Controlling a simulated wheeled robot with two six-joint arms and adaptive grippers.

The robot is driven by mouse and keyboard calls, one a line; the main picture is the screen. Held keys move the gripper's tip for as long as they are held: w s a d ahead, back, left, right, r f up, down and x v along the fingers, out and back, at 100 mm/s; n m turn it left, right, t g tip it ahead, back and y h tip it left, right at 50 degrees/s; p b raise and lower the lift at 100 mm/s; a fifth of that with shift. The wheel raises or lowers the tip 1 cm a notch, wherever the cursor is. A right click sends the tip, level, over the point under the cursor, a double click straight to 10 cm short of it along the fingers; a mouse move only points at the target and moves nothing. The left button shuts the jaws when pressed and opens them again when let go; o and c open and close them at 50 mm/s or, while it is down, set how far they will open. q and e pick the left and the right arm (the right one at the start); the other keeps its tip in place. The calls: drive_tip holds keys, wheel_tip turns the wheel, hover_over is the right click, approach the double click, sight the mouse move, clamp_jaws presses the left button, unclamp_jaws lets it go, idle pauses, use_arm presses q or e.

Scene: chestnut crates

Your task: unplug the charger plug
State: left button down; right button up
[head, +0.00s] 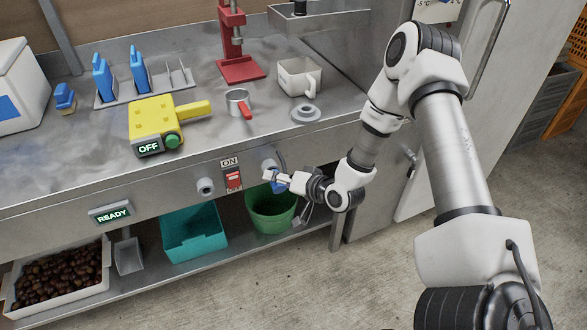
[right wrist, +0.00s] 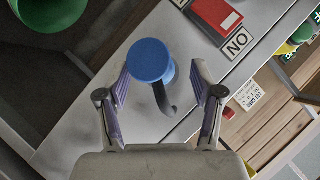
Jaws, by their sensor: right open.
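The charger plug (right wrist: 152,58) is a blue round-headed piece with a dark curved cable, on the grey front panel in the right wrist view. In the head view a bit of its blue (head: 279,186) shows beside my fingers, which hide most of it. My right gripper (head: 272,177) is at the panel, just right of the red switch. In the right wrist view the gripper (right wrist: 160,78) is open, with a finger on either side of the plug; I see a gap at the right finger and cannot tell whether the left touches. My left gripper is out of view.
The red switch (head: 233,180) sits left of the plug, and a round grey socket (head: 205,187) further left. A green bin (head: 262,215) and teal bin (head: 188,247) stand below. The counter holds a yellow device (head: 150,118) reading OFF, a portafilter (head: 238,100) and a jug (head: 293,80).

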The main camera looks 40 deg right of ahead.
drive_tip(key=v, duration=1)
drive_tip(key=shift+s, duration=0.1)
